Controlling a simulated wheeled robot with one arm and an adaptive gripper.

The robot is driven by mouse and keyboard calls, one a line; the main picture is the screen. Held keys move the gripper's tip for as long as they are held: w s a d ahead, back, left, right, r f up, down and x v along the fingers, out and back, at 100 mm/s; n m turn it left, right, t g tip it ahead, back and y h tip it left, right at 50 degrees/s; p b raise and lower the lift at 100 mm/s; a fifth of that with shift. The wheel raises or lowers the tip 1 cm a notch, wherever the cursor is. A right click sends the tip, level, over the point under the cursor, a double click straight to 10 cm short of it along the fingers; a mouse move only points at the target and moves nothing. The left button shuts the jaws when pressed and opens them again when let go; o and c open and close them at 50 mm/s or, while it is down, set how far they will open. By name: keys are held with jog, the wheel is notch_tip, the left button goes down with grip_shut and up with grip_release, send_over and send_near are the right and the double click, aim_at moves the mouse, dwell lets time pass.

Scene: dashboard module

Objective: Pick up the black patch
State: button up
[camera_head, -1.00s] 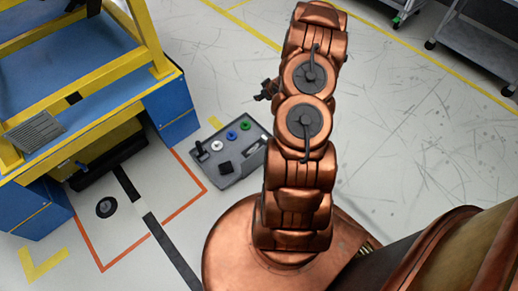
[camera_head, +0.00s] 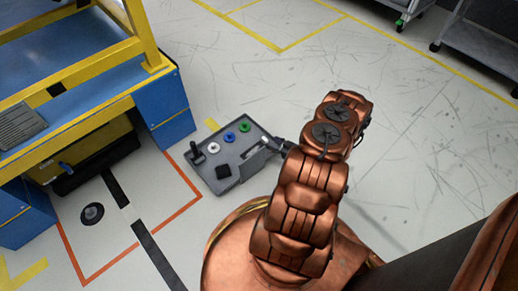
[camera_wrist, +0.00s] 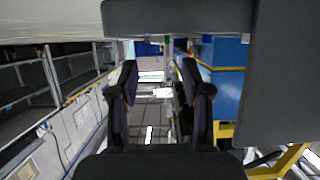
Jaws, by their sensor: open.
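The black patch (camera_head: 223,171) is a small dark square lying on the near part of the grey dashboard module (camera_head: 248,166) in the head view. My gripper (camera_head: 279,144) is at the module's right end, apart from the patch and partly hidden by my copper arm. The wrist view shows my gripper (camera_wrist: 160,82) with its two dark fingers spread and nothing between them. I cannot make out the patch in the wrist view.
The module also carries a black upright lever (camera_head: 195,151) and white (camera_head: 213,147), blue (camera_head: 229,138) and green (camera_head: 244,127) round pieces. A blue and yellow workbench (camera_head: 165,105) stands to the left. Open floor (camera_head: 420,150) lies to the right.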

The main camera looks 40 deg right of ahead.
aim_at(265, 143)
jog(key=shift+b+x, duration=0.5)
jog(key=shift+x, duration=0.75)
jog(key=w+f+b, duration=0.2)
jog(key=w+b, duration=0.1)
jog(key=shift+w+d+f, duration=0.15)
jog(key=shift+w+f, duration=0.2)
jog(key=shift+w, duration=0.35)
grip_shut()
